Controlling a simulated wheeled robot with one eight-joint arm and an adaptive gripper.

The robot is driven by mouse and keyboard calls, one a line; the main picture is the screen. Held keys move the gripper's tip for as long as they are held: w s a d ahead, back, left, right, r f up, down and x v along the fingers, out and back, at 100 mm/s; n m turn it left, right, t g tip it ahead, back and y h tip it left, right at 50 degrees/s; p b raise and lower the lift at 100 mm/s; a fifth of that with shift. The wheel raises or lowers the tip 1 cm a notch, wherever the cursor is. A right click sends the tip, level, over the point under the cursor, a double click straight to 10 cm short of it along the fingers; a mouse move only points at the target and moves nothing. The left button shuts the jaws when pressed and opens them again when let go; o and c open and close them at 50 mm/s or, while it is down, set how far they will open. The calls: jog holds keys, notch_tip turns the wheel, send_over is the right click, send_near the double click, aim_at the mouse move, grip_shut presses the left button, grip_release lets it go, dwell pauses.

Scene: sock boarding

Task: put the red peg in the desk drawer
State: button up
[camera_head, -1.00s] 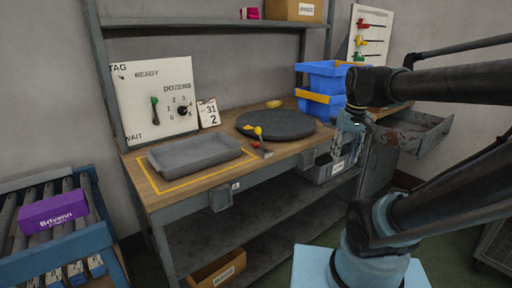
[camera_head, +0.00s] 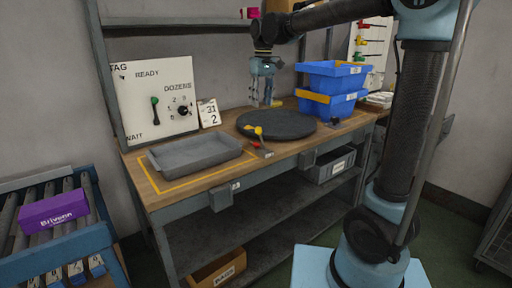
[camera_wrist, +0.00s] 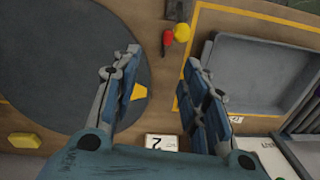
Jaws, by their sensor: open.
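A red peg (camera_head: 375,25) sticks out near the top of the white pegboard at the back right, above green and yellow pegs. My gripper (camera_head: 266,104) points down above the dark round turntable (camera_head: 277,125), well left of the pegboard. In the wrist view its fingers (camera_wrist: 166,55) are spread apart with nothing between them. The pegs do not show in the wrist view.
Blue bins (camera_head: 330,78) are stacked between the turntable and pegboard. A grey tray (camera_head: 195,153) lies at the bench's left. A small lever with red and yellow parts (camera_head: 260,143) stands at the front edge. A shelf (camera_head: 170,21) runs overhead.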

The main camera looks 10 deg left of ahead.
jog(key=a, duration=0.2)
send_over(254, 144)
jog(key=w, duration=0.2)
notch_tip(254, 144, down, 12)
jog(key=shift+s+a+r, duration=0.1)
jog(key=shift+s+r, duration=0.05)
jog(key=shift+s+f, duration=0.2)
jog(key=shift+f, duration=2.55)
jog(key=c, duration=0.9)
